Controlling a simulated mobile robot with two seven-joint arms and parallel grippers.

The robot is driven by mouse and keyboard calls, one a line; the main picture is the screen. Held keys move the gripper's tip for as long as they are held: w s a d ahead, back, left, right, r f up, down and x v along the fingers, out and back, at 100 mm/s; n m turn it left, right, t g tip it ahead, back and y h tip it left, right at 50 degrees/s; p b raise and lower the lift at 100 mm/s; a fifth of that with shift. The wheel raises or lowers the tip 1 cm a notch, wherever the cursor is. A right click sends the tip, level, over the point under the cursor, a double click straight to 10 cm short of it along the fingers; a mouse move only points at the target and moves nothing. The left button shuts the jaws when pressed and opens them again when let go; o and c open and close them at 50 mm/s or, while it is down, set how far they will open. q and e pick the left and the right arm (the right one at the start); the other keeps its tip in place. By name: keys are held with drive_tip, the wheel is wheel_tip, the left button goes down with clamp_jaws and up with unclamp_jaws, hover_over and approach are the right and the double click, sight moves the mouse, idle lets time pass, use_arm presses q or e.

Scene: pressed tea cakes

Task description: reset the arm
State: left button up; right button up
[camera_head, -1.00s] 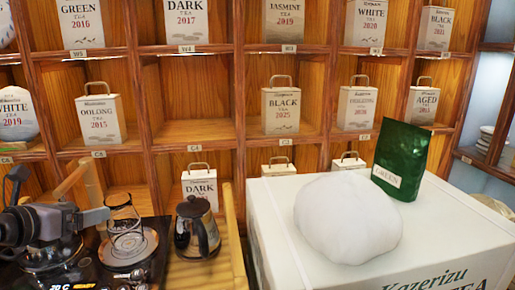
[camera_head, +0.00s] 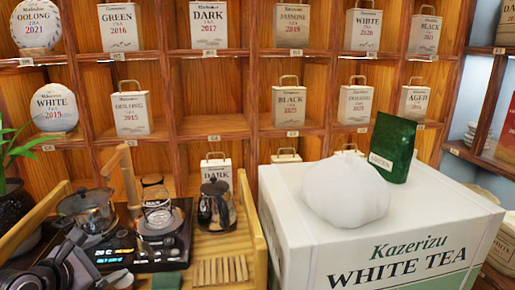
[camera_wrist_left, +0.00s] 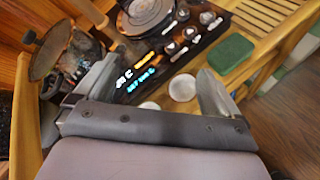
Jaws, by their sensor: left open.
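My left arm comes in at the lower left of the head view, and its dark grey gripper (camera_head: 92,264) is partly cut off by the frame edge. In the left wrist view the gripper's (camera_wrist_left: 150,92) two fingers stand wide apart with nothing between them. It is above the near side of a black tea stove (camera_head: 150,235), whose lit display also shows in the left wrist view (camera_wrist_left: 138,82). My right gripper is in neither view.
A glass pot (camera_head: 88,210) and a glass kettle (camera_head: 215,205) stand on the left. A large white tea box (camera_head: 370,240) carries a white wrapped bundle (camera_head: 345,190) and a green bag (camera_head: 393,148). Wooden shelves with tea boxes stand behind. A green cloth (camera_wrist_left: 231,54) lies beside the stove.

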use_arm(q)
drive_tip(key=s+d+f+m+p, duration=0.1)
drive_tip(key=s+d+f+m, duration=0.7)
drive_tip(key=m, duration=0.6)
drive_tip(key=s+d+f+m+g, duration=0.1)
drive_tip(key=s+d+f+m, duration=0.7)
drive_tip(key=s+f+m, duration=0.5)
drive_tip(key=shift+s+d+f+m+g+p, duration=0.15)
drive_tip(key=shift+s+d+m+g+p, duration=0.2)
drive_tip(key=shift+s+m, duration=0.75)
